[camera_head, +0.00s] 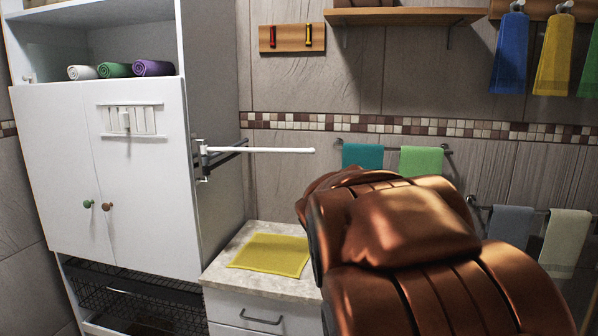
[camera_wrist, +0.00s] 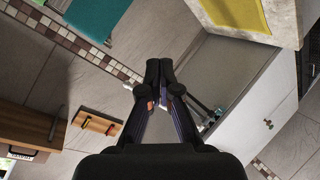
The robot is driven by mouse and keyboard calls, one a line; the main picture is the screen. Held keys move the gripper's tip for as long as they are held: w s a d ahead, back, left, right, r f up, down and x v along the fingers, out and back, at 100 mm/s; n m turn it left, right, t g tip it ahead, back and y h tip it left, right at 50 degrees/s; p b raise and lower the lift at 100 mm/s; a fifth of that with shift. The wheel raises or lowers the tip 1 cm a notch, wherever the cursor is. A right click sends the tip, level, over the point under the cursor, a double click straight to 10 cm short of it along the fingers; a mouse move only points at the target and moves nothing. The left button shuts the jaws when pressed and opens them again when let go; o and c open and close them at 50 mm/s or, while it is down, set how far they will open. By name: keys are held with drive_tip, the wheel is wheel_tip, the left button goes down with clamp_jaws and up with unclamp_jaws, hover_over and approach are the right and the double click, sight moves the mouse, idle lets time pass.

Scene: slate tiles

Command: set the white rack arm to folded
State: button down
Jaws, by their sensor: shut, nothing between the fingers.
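The white rack arm (camera_head: 265,150) is a slim rod on a bracket (camera_head: 203,158) at the right side of the white cabinet (camera_head: 155,175). It sticks out level to the right, away from the cabinet side, in front of the tiled wall. Darker bars lie behind its bracket end. My gripper (camera_wrist: 160,65) shows only in the wrist view, with its black fingertips together and empty. The fingers cover the middle of that view, and I cannot make out the rod clearly there. In the head view my gripper is not visible.
A low counter (camera_head: 225,270) with a yellow cloth (camera_head: 270,254) stands below the rack. A wooden hook board (camera_head: 292,38) and towels hang on the wall.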

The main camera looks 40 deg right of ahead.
drive_tip(key=w+d+r+n+t+y+b, duration=0.2)
drive_tip(key=w+d+r+n+t+b, duration=0.65)
drive_tip(key=r+n, duration=0.2)
drive_tip(key=n+t+y+b, duration=0.1)
drive_tip(key=n+y+b, duration=0.1)
drive_tip(key=n+y, duration=0.65)
approach(291, 152)
drive_tip(key=w+a, duration=0.3)
drive_tip(key=a, duration=0.1)
drive_tip(key=shift+n+h, duration=0.3)
drive_tip(key=shift+h, duration=0.05)
drive_tip(key=shift+w+d+r+p, duration=0.25)
drive_tip(key=shift+w+d, duration=0.5)
drive_tip(key=shift+w+d+r+p, duration=0.2)
drive_tip(key=shift+w+d+r, duration=0.05)
drive_tip(key=shift+w+d, duration=0.5)
